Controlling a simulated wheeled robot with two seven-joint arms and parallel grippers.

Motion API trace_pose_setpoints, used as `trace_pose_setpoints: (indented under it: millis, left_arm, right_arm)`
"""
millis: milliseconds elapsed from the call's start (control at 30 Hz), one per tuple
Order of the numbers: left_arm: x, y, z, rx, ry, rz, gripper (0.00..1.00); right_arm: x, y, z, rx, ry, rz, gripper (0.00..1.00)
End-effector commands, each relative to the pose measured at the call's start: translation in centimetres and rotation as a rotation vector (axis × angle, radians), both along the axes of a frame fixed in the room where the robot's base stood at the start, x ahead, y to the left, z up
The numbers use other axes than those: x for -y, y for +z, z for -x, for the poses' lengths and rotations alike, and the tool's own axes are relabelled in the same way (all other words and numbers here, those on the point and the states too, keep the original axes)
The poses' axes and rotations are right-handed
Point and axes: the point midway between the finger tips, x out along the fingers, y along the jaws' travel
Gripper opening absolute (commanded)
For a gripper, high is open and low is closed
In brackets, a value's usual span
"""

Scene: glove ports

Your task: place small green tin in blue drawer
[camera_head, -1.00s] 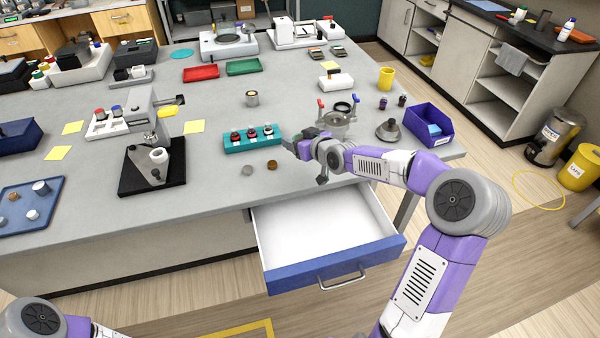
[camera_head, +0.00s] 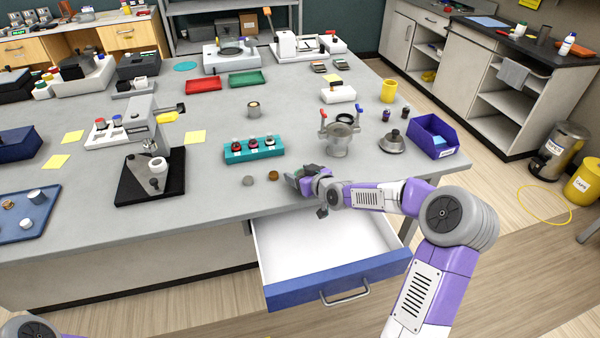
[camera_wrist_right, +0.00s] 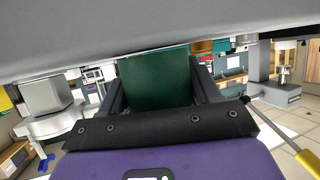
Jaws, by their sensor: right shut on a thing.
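The blue drawer (camera_head: 340,283) is pulled open below the table's front edge; its white inside (camera_head: 310,251) looks empty where it shows. My right gripper (camera_head: 298,181) is near the table's front edge, above the back of the drawer, with the forearm crossing over the drawer's back right. In the right wrist view its two dark fingers are shut on the small green tin (camera_wrist_right: 155,82), which shows as a dark green block. In the head view the tin (camera_head: 312,170) shows only as a small dark green patch. My left gripper is out of view.
A teal rack with red-topped vials (camera_head: 253,150) stands behind the gripper, with two small discs (camera_head: 273,175) beside it. A black-based stand (camera_head: 150,178) is left.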

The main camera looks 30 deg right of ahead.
Motion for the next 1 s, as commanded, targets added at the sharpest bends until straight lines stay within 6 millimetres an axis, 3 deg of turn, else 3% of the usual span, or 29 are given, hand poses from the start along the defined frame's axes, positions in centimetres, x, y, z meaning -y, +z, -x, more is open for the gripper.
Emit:
trace_pose_setpoints:
  millis: [200,233,367,733,1000]
  left_arm:
    - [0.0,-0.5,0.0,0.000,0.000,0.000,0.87]
    - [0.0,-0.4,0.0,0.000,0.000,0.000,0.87]
    - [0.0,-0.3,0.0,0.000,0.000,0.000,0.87]
    - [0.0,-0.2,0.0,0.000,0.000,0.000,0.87]
    - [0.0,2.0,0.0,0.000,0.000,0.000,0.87]
  right_arm:
    - [0.0,-0.5,0.0,0.001,0.000,0.001,0.30]
    - [0.0,-0.4,0.0,0.000,0.000,0.000,0.67]
    - [0.0,-0.4,0.0,0.000,0.000,0.000,0.86]
    - [0.0,-0.3,0.1,0.000,0.000,-0.001,0.87]
    - [0.5,1.9,3.9,-0.003,-0.002,0.004,0.87]
